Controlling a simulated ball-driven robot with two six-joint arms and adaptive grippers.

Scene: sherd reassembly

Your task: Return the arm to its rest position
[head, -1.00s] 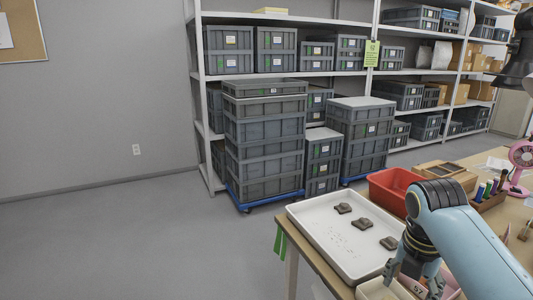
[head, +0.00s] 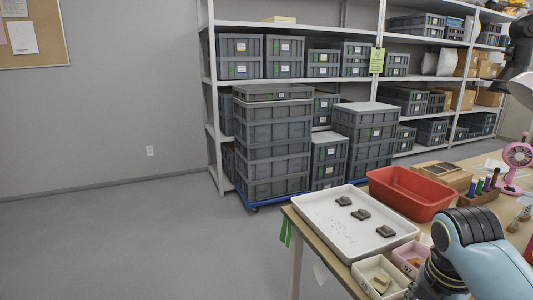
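My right arm comes in from the lower right. Its dark wrist and the top of the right gripper (head: 437,287) are at the bottom edge, beside the small bins; the fingertips are cut off or hidden, so I cannot see whether it holds anything. My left arm and gripper are not in view. Three dark sherds (head: 360,215) lie in a row, apart, in the white tray (head: 318,232), with small crumbs beside them.
A cream bin (head: 366,287) holds a beige piece, and a pink bin (head: 398,253) stands beside it. A red tub (head: 412,190), wooden box (head: 445,178) and pink fan (head: 517,157) stand behind. Stacked grey crates (head: 270,140) stand beyond the table. The floor at left is clear.

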